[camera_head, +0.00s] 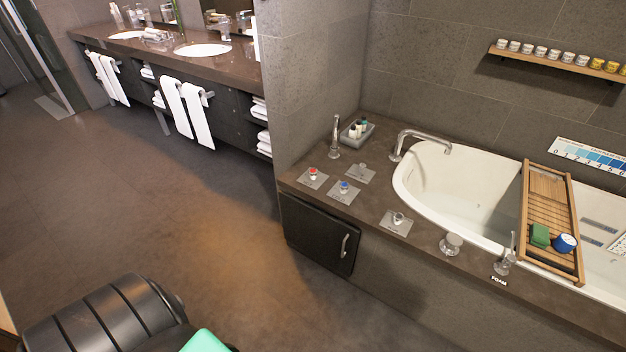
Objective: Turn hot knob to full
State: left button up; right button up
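The hot knob (312,172), marked with a red top, sits on a square grey plate near the left end of the dark stone tub deck (375,198). A knob with a blue top (344,187) sits on its own plate just to the right and nearer. A third plate with a plain metal fitting (360,171) lies behind them. How far the red knob is turned cannot be made out at this size. Neither of my grippers is in view; a dark ridged part and a teal part at the lower left look like my own body.
A curved faucet (420,141) reaches over the white bathtub (425,185). A hand shower (335,137) and tray of bottles (357,132) stand behind the knobs. A wooden caddy (547,205) spans the tub. A cabinet door (318,236) is below the deck. The floor left of it is clear.

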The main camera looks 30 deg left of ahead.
aim_at(313, 172)
jog(key=i+j, duration=0.4)
jog(key=j, duration=0.15)
jog(key=i+j, duration=0.4)
jog(key=j, duration=0.15)
